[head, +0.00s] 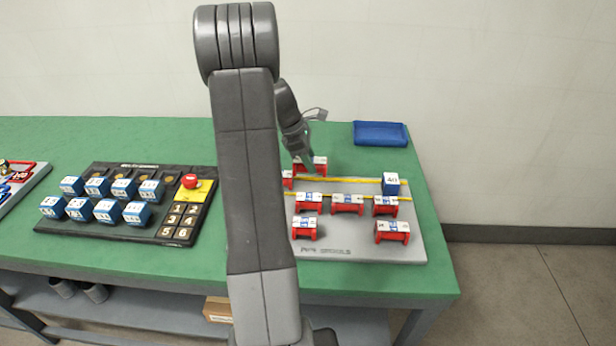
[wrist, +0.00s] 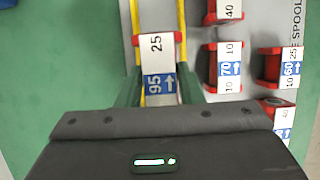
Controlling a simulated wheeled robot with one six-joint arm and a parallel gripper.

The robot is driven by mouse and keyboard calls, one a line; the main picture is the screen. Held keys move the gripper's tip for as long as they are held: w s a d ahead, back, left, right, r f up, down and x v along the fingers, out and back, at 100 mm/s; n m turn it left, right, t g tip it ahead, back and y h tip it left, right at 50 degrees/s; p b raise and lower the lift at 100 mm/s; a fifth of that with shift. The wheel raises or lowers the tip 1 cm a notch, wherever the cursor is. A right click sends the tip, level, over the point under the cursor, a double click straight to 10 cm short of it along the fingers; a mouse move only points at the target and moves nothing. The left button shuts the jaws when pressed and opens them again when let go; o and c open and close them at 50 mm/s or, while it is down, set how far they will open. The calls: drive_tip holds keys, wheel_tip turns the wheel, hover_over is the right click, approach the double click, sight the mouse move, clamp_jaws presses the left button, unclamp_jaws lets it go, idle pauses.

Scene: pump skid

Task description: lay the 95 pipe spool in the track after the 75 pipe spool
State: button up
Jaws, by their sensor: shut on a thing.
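My gripper (head: 303,158) is shut on the 95 pipe spool, a red piece with a white and blue label (head: 314,164). In the wrist view the spool (wrist: 157,68) shows "25" and "95" with an arrow; its near end is hidden. It lines up lengthwise with the track's yellow rails (wrist: 182,14); whether it is above them or touching, I cannot tell. The track (head: 350,181) runs along the grey board. Another red spool (head: 287,181) shows at the track's left end, mostly behind my arm, its number unreadable. I cannot identify the 75 spool.
A blue block marked 40 (head: 392,184) stands at the track's right end. Several red spools lie in front, including the 70 (wrist: 224,68) and the 60 (wrist: 276,66). A blue tray (head: 380,134) is behind. A black board with blue blocks (head: 108,211) lies left.

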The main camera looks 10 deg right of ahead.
drive_tip(key=shift+f, duration=2.65)
drive_tip(key=shift+f, duration=0.25)
drive_tip(key=o, duration=1.2)
drive_tip(key=shift+r, duration=0.1)
drive_tip(key=shift+r, duration=0.1)
drive_tip(key=v, duration=1.2)
drive_tip(key=shift+a, duration=0.1)
